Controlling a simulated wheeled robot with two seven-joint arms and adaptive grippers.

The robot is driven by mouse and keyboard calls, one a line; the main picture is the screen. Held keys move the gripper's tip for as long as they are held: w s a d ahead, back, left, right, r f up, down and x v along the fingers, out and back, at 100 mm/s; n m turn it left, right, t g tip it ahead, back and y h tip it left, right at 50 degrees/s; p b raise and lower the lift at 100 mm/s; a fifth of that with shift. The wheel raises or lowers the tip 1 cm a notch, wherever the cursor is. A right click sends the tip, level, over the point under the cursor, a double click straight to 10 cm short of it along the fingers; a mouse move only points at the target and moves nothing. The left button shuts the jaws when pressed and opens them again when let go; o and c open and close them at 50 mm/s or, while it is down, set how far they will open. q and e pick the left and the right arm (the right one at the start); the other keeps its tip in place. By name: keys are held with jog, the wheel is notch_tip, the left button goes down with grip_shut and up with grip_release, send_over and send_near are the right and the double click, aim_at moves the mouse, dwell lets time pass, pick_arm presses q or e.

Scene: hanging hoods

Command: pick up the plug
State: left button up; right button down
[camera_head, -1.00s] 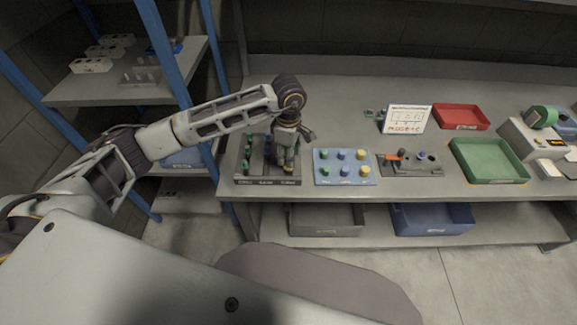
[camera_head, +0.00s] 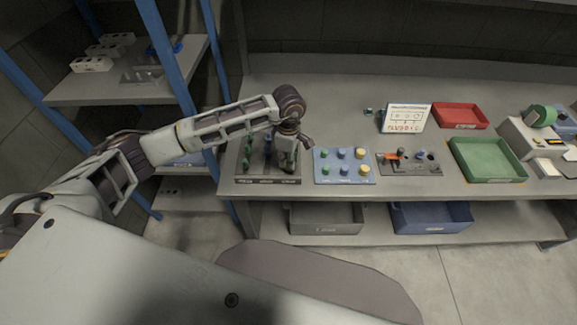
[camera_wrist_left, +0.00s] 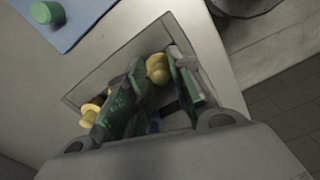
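My left gripper (camera_head: 285,158) is over the right part of a grey rack (camera_head: 240,181) at the left end of the workbench, pointing down. In the left wrist view its two green-padded fingers (camera_wrist_left: 152,95) are apart. A yellow plug (camera_wrist_left: 157,68) shows between them near the tips; I cannot tell whether they touch it. Another yellow plug (camera_wrist_left: 92,111) stands outside the left finger. Something blue (camera_wrist_left: 153,126) shows partly behind the fingers. Green plugs (camera_head: 246,152) stand in the rack's left column. The gripper hides much of the right column. My right gripper is not in view.
A blue board (camera_head: 334,181) with green, blue and yellow pegs lies right of the rack. Beyond it are a grey fixture (camera_head: 425,170), a white sign (camera_head: 405,118), a red tray (camera_head: 460,125) and a green tray (camera_head: 490,182). A blue-posted shelf (camera_head: 160,92) stands at left.

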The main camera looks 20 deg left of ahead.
pick_arm(q)
grip_shut()
notch_tip(320, 180, up, 8)
jog(key=shift+r+b, duration=0.15)
jog(key=shift+b, duration=0.65)
jog(key=shift+r, duration=0.85)
